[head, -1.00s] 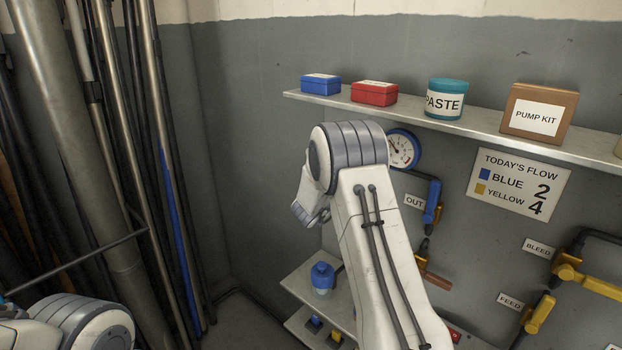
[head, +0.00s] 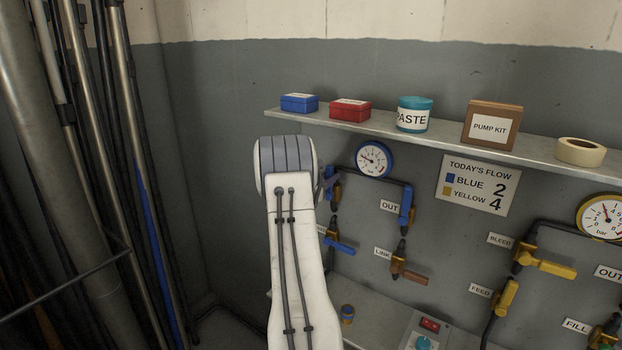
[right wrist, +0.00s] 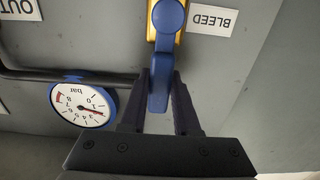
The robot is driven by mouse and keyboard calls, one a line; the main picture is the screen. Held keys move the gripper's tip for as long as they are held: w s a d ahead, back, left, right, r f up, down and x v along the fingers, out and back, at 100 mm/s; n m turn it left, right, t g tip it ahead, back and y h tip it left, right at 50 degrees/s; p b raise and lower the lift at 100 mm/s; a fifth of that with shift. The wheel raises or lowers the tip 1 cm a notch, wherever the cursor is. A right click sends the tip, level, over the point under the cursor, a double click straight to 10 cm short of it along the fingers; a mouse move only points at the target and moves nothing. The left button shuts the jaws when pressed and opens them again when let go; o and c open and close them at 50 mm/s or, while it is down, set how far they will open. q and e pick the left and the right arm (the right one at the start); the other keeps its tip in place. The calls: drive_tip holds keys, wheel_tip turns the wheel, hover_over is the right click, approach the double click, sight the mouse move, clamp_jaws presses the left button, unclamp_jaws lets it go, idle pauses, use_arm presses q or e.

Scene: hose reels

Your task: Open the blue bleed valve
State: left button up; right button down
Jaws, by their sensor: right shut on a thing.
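The blue bleed valve shows in the right wrist view as a blue handle (right wrist: 158,92) on a brass-yellow body (right wrist: 181,34), beside a BLEED label (right wrist: 213,18). My right gripper (right wrist: 168,80) has its two dark fingers on either side of the handle and is shut on it. In the head view the right gripper (head: 328,184) is mostly behind my right arm, at the upper left of the blue pipe run, and the valve is largely hidden there. My left gripper is out of view.
A blue-rimmed gauge (head: 373,160) is just right of my gripper. Nearby are the blue OUT valve (head: 406,208), a lower blue handle (head: 341,246) and the LINK valve (head: 409,274). A loaded shelf (head: 440,142) runs above; yellow valves (head: 545,262) are at right.

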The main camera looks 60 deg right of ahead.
drive_tip(key=shift+f, duration=0.15)
drive_tip(key=c, duration=0.6)
unclamp_jaws()
drive_tip(key=shift+w, duration=0.1)
drive_tip(key=shift+c, duration=0.2)
drive_tip(key=shift+a, duration=0.1)
drive_tip(key=a+b, duration=0.3)
drive_tip(key=a, duration=0.7)
drive_tip(key=shift+a, duration=0.15)
drive_tip(key=shift+w, duration=0.1)
